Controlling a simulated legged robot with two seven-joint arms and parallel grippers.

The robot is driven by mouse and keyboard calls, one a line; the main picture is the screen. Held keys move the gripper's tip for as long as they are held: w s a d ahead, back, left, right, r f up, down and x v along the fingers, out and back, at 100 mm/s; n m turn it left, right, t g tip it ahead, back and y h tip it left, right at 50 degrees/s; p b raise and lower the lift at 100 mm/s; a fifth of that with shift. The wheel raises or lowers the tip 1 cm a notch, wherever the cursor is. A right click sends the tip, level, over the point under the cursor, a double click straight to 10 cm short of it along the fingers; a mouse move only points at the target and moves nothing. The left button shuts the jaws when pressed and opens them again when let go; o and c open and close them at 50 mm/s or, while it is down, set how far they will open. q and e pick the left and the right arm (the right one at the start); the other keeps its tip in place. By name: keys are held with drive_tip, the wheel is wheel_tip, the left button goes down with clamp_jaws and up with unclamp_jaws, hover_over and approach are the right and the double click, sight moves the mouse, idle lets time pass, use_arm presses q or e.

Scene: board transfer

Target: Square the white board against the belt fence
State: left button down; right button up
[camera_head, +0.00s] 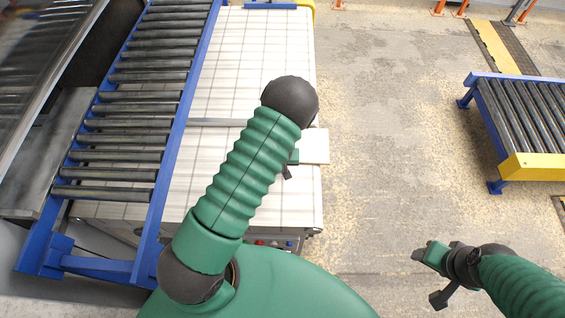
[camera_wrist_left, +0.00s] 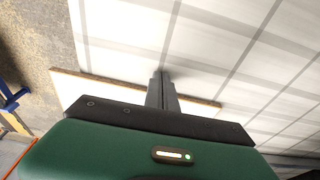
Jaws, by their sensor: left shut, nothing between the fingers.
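The white board (camera_head: 315,147) juts past the belt's right edge in the head view; my left arm covers the rest. In the left wrist view the board (camera_wrist_left: 72,91) shows as a pale strip with a tan edge, partly behind the gripper body. My left gripper (camera_wrist_left: 162,76) is shut and empty, its fingers crossing the board's edge line; contact cannot be told. In the head view its fingers are hidden. A grey bar (camera_head: 205,122) crosses the white belt (camera_head: 215,75); it may be the fence. My right gripper (camera_head: 418,255) hangs over the floor, away from the board.
A blue-framed roller conveyor (camera_head: 189,90) runs along the belt's left side. Another roller conveyor (camera_head: 520,165) with a yellow end stands at the right. The concrete floor between belt and right conveyor is clear.

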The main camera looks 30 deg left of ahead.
use_arm(q)
drive_tip(key=shift+s+d, duration=0.2)
drive_tip(key=shift+s, duration=0.2)
drive_tip(key=shift+r, duration=0.15)
wheel_tip(320, 180, up, 7)
drive_tip(key=p, duration=0.5)
drive_tip(key=shift+p, duration=0.35)
drive_tip(key=shift+d, duration=0.1)
